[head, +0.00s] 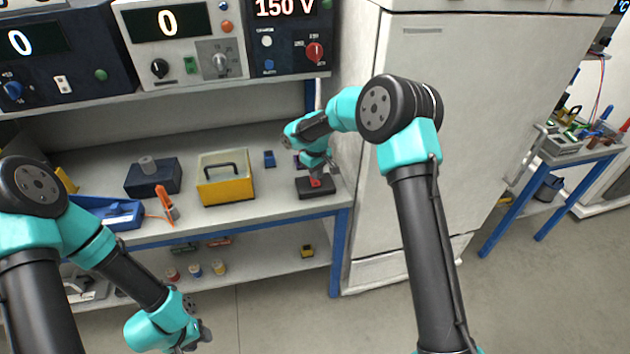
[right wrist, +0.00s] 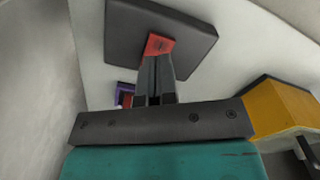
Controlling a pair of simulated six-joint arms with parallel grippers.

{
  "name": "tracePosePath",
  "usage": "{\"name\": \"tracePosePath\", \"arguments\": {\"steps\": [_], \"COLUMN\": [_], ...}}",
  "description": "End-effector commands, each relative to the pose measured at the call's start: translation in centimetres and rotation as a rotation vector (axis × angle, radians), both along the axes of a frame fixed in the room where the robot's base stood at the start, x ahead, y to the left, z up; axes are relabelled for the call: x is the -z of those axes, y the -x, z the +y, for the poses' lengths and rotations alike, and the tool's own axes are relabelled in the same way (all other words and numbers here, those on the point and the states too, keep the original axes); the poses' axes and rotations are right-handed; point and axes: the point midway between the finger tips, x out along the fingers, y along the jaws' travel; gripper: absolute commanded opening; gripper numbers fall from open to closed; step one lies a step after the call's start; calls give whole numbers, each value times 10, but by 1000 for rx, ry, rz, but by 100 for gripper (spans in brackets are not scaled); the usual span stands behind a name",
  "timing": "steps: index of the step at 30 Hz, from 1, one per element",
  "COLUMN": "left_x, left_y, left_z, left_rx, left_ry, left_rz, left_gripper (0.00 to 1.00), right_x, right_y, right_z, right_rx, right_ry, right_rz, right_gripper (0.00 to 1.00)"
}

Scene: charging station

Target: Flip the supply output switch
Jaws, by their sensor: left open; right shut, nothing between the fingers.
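A dark flat box (head: 328,190) with a red switch-like part (head: 316,182) sits at the right end of the bench top. The box also shows in the right wrist view (right wrist: 195,37), with its red part (right wrist: 159,44) at the fingertips. My right gripper (head: 317,174) is shut and empty, pointing down onto the red part. Its fingertips (right wrist: 157,56) appear to be at or touching it; I cannot tell contact or the switch's position. No label is readable. My left gripper (head: 200,336) is open, low in front of the bench, its fingers partly hidden.
Instruments on the upper shelf read 0, 0 and 150 V (head: 290,40). A tall grey cabinet (head: 470,130) borders the bench on the right.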

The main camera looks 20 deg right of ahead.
Motion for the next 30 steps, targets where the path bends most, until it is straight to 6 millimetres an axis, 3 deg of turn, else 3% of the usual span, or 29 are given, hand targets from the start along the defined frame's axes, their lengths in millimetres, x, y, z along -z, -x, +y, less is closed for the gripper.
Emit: {"name": "tracePosePath", "arguments": {"steps": [18,30], "left_x": [0,0], "left_y": [0,0], "left_z": [0,0], "left_rx": [0,0], "left_ry": [0,0], "left_rz": [0,0], "left_gripper": [43,43], "right_x": [-39,-42], "right_y": [0,0], "right_z": [0,0], "right_rx": [-1,-1], "right_ry": [0,0], "right_rz": [-1,-1], "right_gripper": [0,0]}}
